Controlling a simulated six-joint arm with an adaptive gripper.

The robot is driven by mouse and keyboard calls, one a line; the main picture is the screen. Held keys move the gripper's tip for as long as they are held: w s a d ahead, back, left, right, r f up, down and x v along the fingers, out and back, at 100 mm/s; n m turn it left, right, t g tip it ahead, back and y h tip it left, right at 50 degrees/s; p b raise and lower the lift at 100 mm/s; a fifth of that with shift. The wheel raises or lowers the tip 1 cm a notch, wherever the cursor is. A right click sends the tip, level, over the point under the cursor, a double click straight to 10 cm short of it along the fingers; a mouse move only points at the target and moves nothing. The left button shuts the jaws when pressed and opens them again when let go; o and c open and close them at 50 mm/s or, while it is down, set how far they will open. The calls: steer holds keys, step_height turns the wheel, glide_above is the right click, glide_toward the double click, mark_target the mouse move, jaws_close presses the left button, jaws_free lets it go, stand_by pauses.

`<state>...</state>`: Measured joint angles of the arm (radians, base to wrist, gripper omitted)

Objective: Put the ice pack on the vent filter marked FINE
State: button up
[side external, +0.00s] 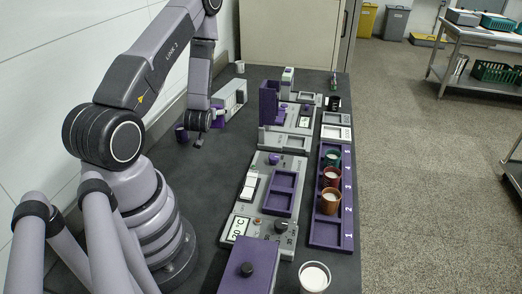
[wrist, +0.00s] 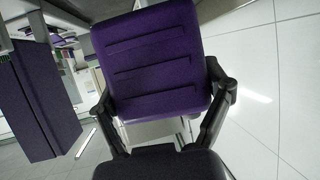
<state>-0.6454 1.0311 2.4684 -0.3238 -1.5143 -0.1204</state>
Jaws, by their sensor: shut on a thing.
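My gripper (wrist: 165,95) is shut on a purple block with several ridges across its face (wrist: 152,60), its fingers at both sides. I cannot tell from its look alone whether this is the ice pack. In the side external view my gripper (side external: 209,118) is at the far left of the bench, with a bit of purple (side external: 217,113) at its tip, close to a grey unit (side external: 232,97). The gripper is small there, and I cannot tell whether the purple block touches that unit. No FINE mark is readable in either view, so I cannot pick out that vent filter.
A purple numbered rack (side external: 328,234) holds several cups at the bench's right edge. A tall purple panel (side external: 269,102) stands mid-bench; a dark purple slab (wrist: 38,100) fills the wrist view's left. A purple lidded box (side external: 247,268) is at the front. Bare bench lies left of the grey stations.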

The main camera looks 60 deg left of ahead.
steer(key=w+a+r+m+t+h, duration=0.1)
steer(key=w+a+r, duration=0.1)
steer(key=a+r, duration=0.35)
steer(key=w+a+r+m+t+h, duration=0.1)
steer(key=w+a+r, duration=0.15)
steer(key=r, duration=0.65)
glide_above(228, 93)
steer(key=f, duration=0.9)
steer(key=shift+s+d, duration=0.2)
steer(key=shift+s, duration=0.1)
steer(key=shift+w+a+f, duration=0.25)
steer(key=shift+f, duration=0.2)
steer(key=shift+a+f, duration=0.1)
steer(key=shift+f, duration=1.55)
steer(key=shift+f, duration=0.1)
steer(key=o, duration=1.1)
steer(key=shift+o, duration=0.2)
